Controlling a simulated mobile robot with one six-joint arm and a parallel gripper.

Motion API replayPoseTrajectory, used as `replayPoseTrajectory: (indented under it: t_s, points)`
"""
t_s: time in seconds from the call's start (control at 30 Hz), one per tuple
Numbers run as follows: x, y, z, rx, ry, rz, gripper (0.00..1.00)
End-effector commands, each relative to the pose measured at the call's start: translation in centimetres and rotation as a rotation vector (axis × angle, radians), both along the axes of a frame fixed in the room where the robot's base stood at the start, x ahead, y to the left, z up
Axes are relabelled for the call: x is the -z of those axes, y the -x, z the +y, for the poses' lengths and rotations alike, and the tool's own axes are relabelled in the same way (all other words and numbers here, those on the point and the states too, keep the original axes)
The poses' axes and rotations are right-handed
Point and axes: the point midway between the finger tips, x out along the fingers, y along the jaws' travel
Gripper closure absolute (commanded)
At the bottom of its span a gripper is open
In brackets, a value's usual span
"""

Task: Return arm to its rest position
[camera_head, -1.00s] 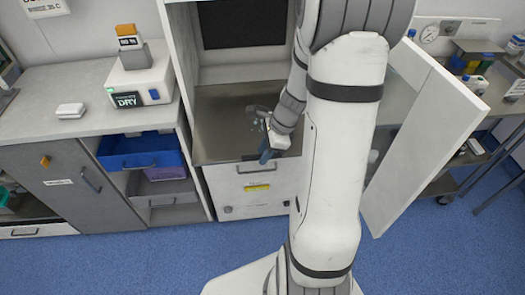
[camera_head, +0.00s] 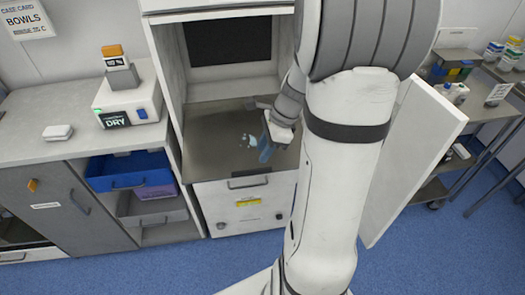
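My arm stands large in the centre-right of the head view, folded downward in front of an open cabinet. My gripper (camera_head: 267,147) is at the end of the wrist, over the front part of the cabinet's grey shelf (camera_head: 205,135). Its bluish fingers point down and are too small to show whether they are open or shut. A small pale-blue and white item (camera_head: 248,139) appears on the shelf just left of the fingers; I cannot tell what it is or whether they touch.
The cabinet door (camera_head: 415,160) stands open on the right, close to my arm. A counter (camera_head: 50,110) on the left carries a white device (camera_head: 130,100). A blue bin (camera_head: 130,168) sits below. A trolley with bottles (camera_head: 495,55) stands at right. Blue floor (camera_head: 430,260) is clear in front.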

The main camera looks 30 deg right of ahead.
Motion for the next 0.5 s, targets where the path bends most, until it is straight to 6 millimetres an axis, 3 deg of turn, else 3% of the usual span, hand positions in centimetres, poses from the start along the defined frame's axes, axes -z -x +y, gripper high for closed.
replayPoseTrajectory:
  t_s: [0.37, 0.5]
  points:
    - [-0.1, 0.1, 0.2, -0.013, 0.004, -0.004, 0.71]
    - [-1.6, 0.9, 1.8, -0.18, 0.06, -0.058, 0.71]
